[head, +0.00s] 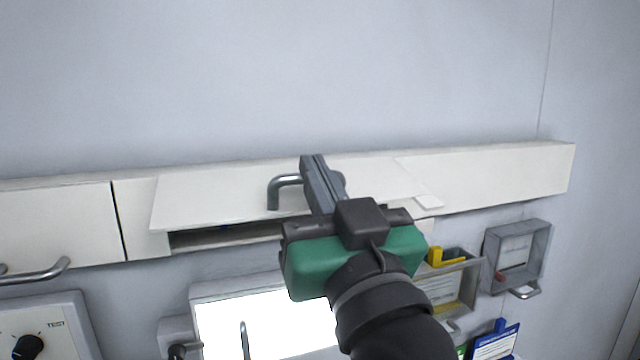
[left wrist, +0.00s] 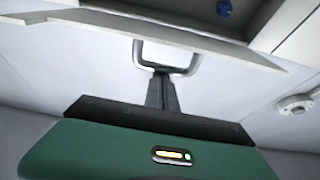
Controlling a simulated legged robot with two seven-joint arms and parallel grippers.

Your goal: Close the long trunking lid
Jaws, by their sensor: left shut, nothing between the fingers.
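The long trunking lid (head: 220,195) is a white panel on the wall trunking, standing open and tilted outward, with a dark gap under its front edge. Its grey bar handle (head: 272,192) sticks out near its middle and shows as a loop in the left wrist view (left wrist: 138,55). My left gripper (head: 313,162), green and black, is shut and empty. Its fingers overlap the right part of the handle in the head view. In the left wrist view its fingertips (left wrist: 160,78) are at the handle's bar; I cannot tell whether they touch. My right gripper is not in view.
The trunking (head: 500,175) runs along the wall, with a small blue item (left wrist: 224,7) inside the opening. Below are a bright panel (head: 225,325), a grey holder with a yellow item (head: 436,257), a grey wall box (head: 516,256) and a dial box (head: 50,310). The wall above is clear.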

